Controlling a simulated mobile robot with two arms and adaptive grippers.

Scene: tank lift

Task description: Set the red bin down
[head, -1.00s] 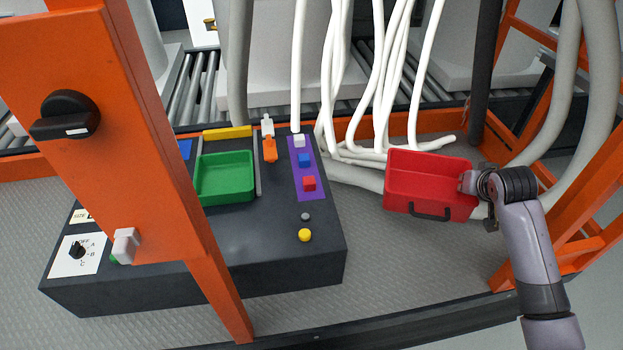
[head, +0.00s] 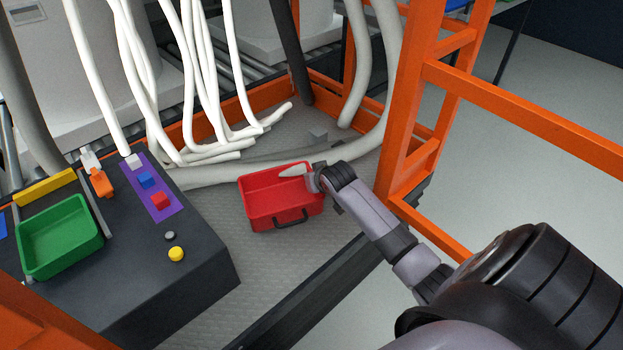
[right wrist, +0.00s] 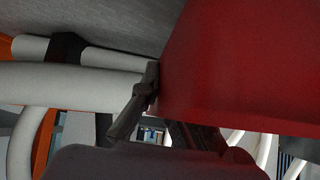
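The red bin (head: 283,211) is an open box with a dark handle on its near side, in the middle of the head view. It looks roughly level. My right gripper (head: 312,178) is at its right rim, one pale finger inside the bin and the rest outside, and appears shut on that wall. In the right wrist view the bin's red wall (right wrist: 245,65) fills the upper right, against the dark fingers (right wrist: 172,118). Whether the bin's underside touches the grey textured floor (head: 215,310) is hidden. My left gripper is not in view.
A dark console (head: 190,275) with a green tray (head: 60,262) and coloured blocks stands left of the bin. White hoses (head: 215,152) and a thick grey pipe lie behind it. An orange frame (head: 415,120) rises at right. Textured floor is free in front of the bin.

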